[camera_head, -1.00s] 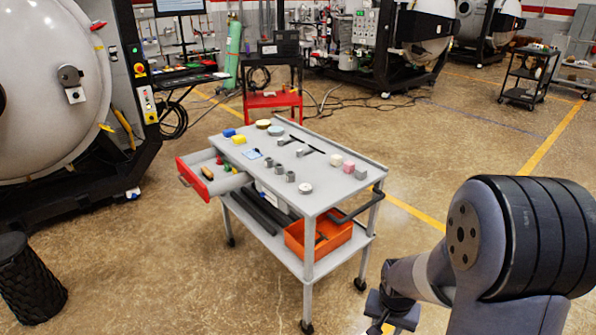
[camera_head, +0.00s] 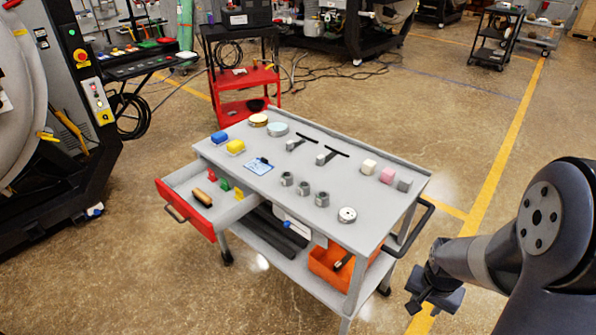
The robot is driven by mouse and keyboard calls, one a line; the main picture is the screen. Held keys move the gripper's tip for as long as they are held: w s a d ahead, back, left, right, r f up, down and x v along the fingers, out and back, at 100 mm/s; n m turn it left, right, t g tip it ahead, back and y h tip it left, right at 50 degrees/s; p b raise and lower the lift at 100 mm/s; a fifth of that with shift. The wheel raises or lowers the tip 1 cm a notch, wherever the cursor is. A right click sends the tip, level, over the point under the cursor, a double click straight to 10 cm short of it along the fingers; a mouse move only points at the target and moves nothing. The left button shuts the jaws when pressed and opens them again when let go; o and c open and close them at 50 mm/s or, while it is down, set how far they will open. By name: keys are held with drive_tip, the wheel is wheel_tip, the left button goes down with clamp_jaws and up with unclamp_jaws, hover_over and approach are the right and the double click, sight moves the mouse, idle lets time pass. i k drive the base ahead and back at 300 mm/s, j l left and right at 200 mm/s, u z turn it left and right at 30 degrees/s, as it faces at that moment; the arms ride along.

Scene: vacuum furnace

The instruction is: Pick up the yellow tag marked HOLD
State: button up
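In the open drawer (camera_head: 187,219) at the left of the grey cart stand small red, green and yellow pieces. The yellow piece (camera_head: 239,194) is at the drawer's right, close to the cart's edge; it may be the HOLD tag, but no lettering can be read. The red piece (camera_head: 212,175) and the green piece (camera_head: 225,184) stand beside it. My gripper (camera_head: 430,303) hangs at the lower right, outside the cart and well away from the drawer. Its fingers are too dark and small to judge their opening.
The cart top (camera_head: 300,214) holds a blue block, round discs, T-shaped tools, grey cylinders and small cubes. A brown-handled item (camera_head: 203,198) lies in the drawer. An orange bin (camera_head: 328,268) sits on the lower shelf. Floor is clear around the cart's front and right.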

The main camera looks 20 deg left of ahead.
sight(240, 196)
drive_tip(key=i+j, duration=0.15)
drive_tip(key=j, duration=0.3)
drive_tip(key=i+j, duration=0.1)
drive_tip(key=j, duration=0.3)
drive_tip(key=i+j, duration=0.15)
drive_tip(key=j, duration=0.3)
drive_tip(key=i+j+z, duration=0.1)
drive_tip(key=j, duration=0.35)
drive_tip(key=i+j, duration=0.15)
drive_tip(key=j, duration=0.3)
drive_tip(key=i+j, duration=0.1)
drive_tip(key=j, duration=0.35)
drive_tip(key=i+j, duration=0.15)
drive_tip(key=j, duration=0.3)
drive_tip(key=i+j, duration=0.1)
drive_tip(key=j, duration=0.35)
drive_tip(key=z, duration=0.05)
